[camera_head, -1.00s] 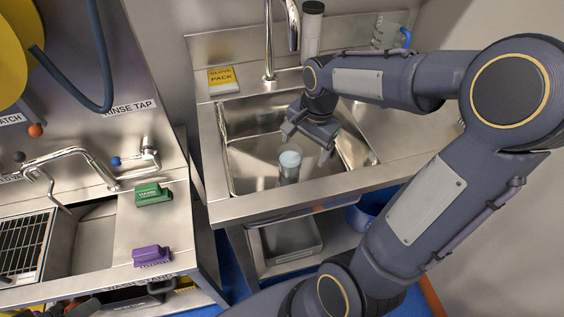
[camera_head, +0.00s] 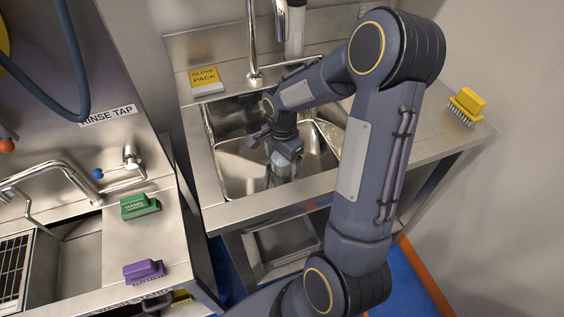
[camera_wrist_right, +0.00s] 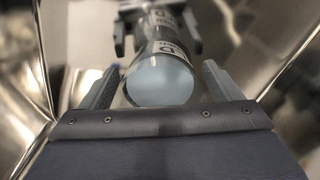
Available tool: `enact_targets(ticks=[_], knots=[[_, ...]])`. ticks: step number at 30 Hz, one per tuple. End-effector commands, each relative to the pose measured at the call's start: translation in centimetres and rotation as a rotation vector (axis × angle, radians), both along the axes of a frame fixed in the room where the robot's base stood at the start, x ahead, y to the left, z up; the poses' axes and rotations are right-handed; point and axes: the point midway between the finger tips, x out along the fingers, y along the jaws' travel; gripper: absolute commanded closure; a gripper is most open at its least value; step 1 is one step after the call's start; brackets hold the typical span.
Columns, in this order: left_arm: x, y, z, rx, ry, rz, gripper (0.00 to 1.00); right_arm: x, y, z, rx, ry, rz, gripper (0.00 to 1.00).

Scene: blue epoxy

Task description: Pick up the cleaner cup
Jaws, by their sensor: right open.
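The cup (camera_head: 281,170) stands in the sink basin (camera_head: 235,172) in the head view, mostly hidden by my right gripper (camera_head: 280,152). In the right wrist view the cup (camera_wrist_right: 160,82) shows its round pale blue end, clear wall and dark lettering. The fingers of my right gripper (camera_wrist_right: 160,72) lie to either side of it, open, with the cup between them. A small gap shows beside the cup; contact with either finger is unclear. My left gripper is in no view.
A tall faucet (camera_head: 251,45) rises behind the basin. A yellow brush (camera_head: 466,104) is on the right counter. Green (camera_head: 139,206) and purple (camera_head: 144,271) brushes sit on the left counter.

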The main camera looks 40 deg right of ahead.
Motion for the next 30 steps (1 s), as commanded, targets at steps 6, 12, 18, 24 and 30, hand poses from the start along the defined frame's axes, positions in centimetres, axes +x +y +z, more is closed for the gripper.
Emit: enact_targets(ticks=[6,12,18,24,30], knots=[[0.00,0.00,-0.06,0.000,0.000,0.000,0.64,0.03,-0.01,-0.61,0.000,-0.002,0.000,0.15],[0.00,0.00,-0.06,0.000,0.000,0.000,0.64,0.03,0.00,-0.59,0.000,-0.002,0.000,0.30],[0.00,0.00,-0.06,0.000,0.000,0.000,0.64,0.03,0.00,-0.58,0.000,-0.002,0.000,0.56],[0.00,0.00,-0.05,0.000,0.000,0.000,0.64,0.05,0.00,-0.54,0.000,-0.003,0.000,0.72],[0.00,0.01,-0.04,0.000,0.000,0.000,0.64,0.08,0.00,-0.27,-0.001,-0.004,0.000,0.72]])
